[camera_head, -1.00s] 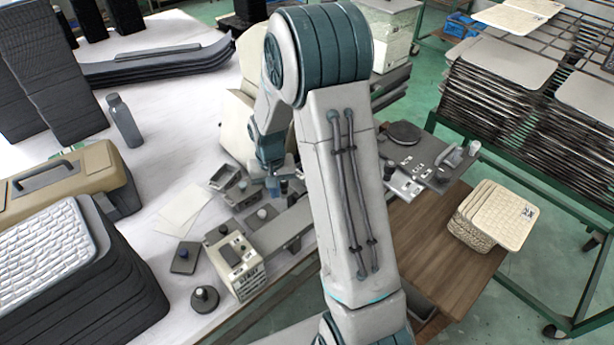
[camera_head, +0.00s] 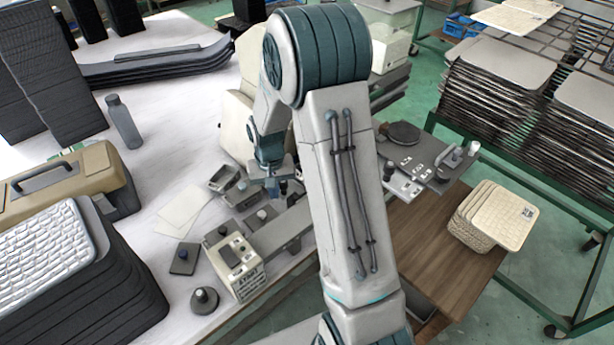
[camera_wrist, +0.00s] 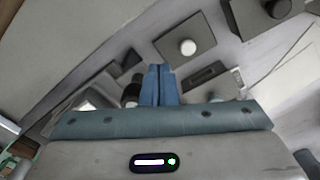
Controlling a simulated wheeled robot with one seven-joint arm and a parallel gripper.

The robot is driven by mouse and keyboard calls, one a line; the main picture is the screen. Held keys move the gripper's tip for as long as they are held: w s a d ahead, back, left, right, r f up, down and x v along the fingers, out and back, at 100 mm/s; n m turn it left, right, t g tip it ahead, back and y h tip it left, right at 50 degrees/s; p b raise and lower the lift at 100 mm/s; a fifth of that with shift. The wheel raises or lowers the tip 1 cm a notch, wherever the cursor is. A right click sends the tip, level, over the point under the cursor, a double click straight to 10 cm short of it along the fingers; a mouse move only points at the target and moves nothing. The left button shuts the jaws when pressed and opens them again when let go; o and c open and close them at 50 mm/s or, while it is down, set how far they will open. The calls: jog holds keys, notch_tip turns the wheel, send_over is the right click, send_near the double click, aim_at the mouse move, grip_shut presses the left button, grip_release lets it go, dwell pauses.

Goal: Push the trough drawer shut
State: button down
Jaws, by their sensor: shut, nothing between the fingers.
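A small grey open-topped trough (camera_head: 223,177) sits on the white table left of my gripper in the head view. I cannot tell for sure that it is the trough drawer, or how far any drawer stands out. My gripper (camera_head: 277,191) points down beside the small grey fixtures, partly hidden by my forearm. In the wrist view its blue fingers (camera_wrist: 159,84) are together and empty. Ahead of them are a grey block with a pale round knob (camera_wrist: 188,47) and a grey piece with a dark slot (camera_wrist: 205,74). Contact with either cannot be told.
A beige control box (camera_head: 236,262), a dark round knob (camera_head: 204,299) and a small dark block (camera_head: 184,258) stand nearer the table's front. A tan case (camera_head: 75,180) and dark stacked panels (camera_head: 120,290) fill the left. Pale sheets (camera_head: 182,210) lie flat.

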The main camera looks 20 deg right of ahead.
aim_at(294, 186)
jog(key=shift+d, duration=0.15)
jog(key=shift+w+d, duration=0.35)
jog(key=shift+d, duration=0.7)
jog(key=shift+w+d, duration=0.35)
jog(key=shift+d, duration=0.75)
jog(key=shift+w+d, duration=0.35)
jog(key=shift+d, duration=0.85)
jog(key=shift+w+d, duration=0.25)
jog(key=shift+d, duration=0.4)
jog(key=shift+w+d, duration=0.2)
jog(key=shift+d, duration=0.4)
jog(key=shift+w+d, duration=0.25)
jog(key=shift+d, duration=0.4)
jog(key=shift+s+a, duration=0.2)
jog(key=shift+a, duration=0.45)
notch_tip(294, 186, up, 7)
jog(key=p, duration=0.3)
jog(key=shift+p, duration=0.35)
jog(key=shift+r, duration=0.1)
